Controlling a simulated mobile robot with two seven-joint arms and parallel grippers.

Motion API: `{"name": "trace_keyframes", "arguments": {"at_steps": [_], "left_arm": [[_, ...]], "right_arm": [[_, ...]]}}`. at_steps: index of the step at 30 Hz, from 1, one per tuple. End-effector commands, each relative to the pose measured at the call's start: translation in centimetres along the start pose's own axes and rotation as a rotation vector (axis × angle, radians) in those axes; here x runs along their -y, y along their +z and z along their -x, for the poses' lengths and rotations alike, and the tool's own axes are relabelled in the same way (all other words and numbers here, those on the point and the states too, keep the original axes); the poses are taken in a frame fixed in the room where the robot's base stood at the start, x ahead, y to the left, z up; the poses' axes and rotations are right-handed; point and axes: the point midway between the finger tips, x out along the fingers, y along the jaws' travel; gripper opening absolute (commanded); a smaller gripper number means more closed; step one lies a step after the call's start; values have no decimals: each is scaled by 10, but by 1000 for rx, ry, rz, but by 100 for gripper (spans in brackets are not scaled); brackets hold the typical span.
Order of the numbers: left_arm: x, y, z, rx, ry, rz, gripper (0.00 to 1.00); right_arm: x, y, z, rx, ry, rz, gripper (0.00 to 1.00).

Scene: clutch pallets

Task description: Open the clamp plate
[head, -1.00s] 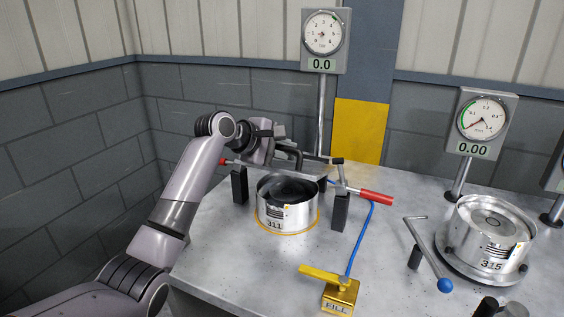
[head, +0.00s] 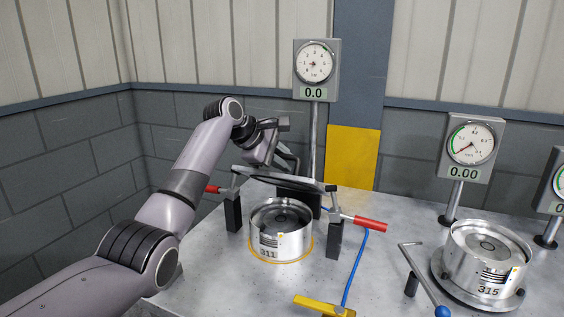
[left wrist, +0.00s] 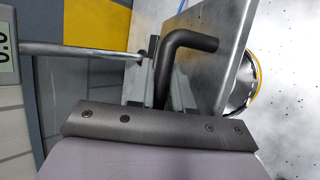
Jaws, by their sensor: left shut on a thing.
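The clamp plate (head: 285,180) is a grey metal plate at the back of the left station, tilted up behind the round pan 311 (head: 270,240). A dark bent handle (head: 292,160) stands up from it. In the left wrist view the handle (left wrist: 190,42) and the plate (left wrist: 218,55) are close up. My left gripper (head: 272,142) is shut on the handle, above and behind the plate; in the left wrist view (left wrist: 150,122) its jaw covers the handle's lower part. Red-handled levers (head: 370,223) on black posts flank the pan, swung outward. My right gripper is out of view.
A gauge on a pole (head: 315,65), reading 0.0, stands close behind the plate. Pan 315 (head: 488,250), a blue-knobbed lever and a 0.00 gauge (head: 472,145) are at the right.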

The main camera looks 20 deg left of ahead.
Motion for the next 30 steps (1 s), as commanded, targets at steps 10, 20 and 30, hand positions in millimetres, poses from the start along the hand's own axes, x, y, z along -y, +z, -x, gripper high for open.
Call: {"name": "trace_keyframes", "arguments": {"at_steps": [10,20,30], "left_arm": [[-1,0,1,-1,1,-1,0],[-1,0,0,0,0,0,40],[0,-1,21,-1,3,0,40]], "right_arm": [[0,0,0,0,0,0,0],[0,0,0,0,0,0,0],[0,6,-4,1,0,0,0]]}}
